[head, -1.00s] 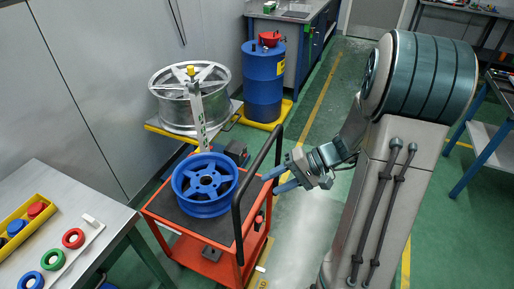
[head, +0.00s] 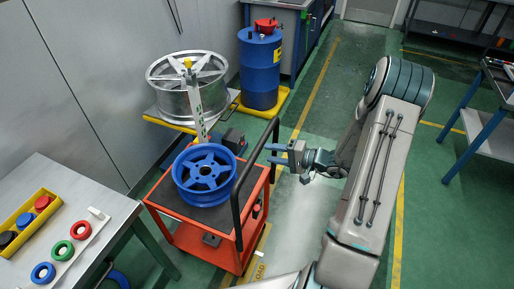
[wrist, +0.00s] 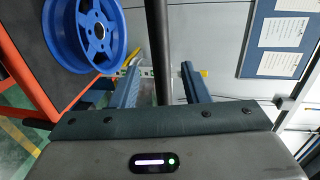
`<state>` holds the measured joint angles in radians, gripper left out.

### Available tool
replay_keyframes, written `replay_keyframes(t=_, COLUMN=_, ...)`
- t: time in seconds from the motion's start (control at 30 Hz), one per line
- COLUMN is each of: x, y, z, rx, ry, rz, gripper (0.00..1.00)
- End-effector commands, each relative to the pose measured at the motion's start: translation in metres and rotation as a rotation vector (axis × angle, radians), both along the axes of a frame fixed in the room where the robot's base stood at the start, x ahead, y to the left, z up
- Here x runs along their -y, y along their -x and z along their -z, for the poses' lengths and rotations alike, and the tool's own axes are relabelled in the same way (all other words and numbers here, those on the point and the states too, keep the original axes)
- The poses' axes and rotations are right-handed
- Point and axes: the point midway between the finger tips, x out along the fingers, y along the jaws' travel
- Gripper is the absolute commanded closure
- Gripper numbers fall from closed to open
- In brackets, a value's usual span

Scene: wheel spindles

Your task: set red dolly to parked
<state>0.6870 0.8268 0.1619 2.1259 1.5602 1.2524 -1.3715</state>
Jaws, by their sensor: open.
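The red dolly (head: 217,243) stands in the middle of the head view, with a dark top and a black push handle (head: 236,200) on its right side. A blue wheel (head: 203,175) lies flat on its top. My gripper (head: 270,154) is open, its two blue fingers pointing left at the handle. In the wrist view, the black handle bar (wrist: 157,50) runs upright between my fingers (wrist: 160,85). I cannot tell whether they touch it. The blue wheel also shows in the wrist view (wrist: 97,30), left of the bar.
A silver wheel (head: 160,95) sits at a spindle stand behind the dolly. A blue drum (head: 261,75) stands on a yellow base at the back. A grey table (head: 120,215) with colored rings is at the left. Green floor (head: 425,230) is open at the right.

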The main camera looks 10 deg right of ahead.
Motion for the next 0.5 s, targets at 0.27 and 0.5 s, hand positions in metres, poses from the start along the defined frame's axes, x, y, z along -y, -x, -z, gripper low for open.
replay_keyframes(t=0.27, x=-0.038, y=-0.027, z=0.007, rx=0.000, ry=0.000, rz=-0.002, gripper=0.58)
replay_keyframes(t=0.5, x=-0.048, y=-0.035, z=0.011, rx=-0.001, ry=0.001, rz=0.000, gripper=0.58)
